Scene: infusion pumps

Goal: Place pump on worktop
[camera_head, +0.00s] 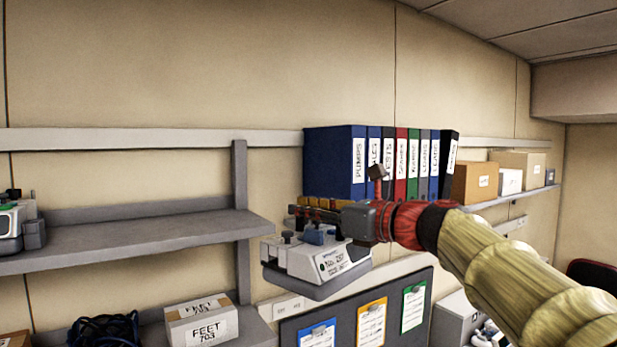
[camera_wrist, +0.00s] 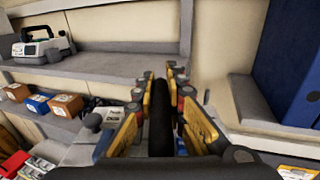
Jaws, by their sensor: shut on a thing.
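A white and grey infusion pump (camera_head: 318,262) with a labelled front hangs below my gripper (camera_head: 312,210) in the head view, clear of the shelves. My gripper is shut on the pump's handle. In the wrist view the dark handle (camera_wrist: 160,125) runs between the two yellow-sided fingers, and part of the pump's body (camera_wrist: 80,153) shows below them at the left. A second pump (camera_head: 10,226) stands on the upper left shelf; it also shows in the wrist view (camera_wrist: 36,48). I cannot make out a worktop for certain in either view.
The upper left grey shelf (camera_head: 150,235) has a wide bare stretch. A post (camera_head: 240,180) stands near its right end. Ring binders (camera_head: 335,160) and cardboard boxes (camera_head: 474,182) fill the right shelf. A FEET box (camera_head: 202,320) and dark cables (camera_head: 104,329) lie lower left. Clipboards (camera_head: 371,322) hang below.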

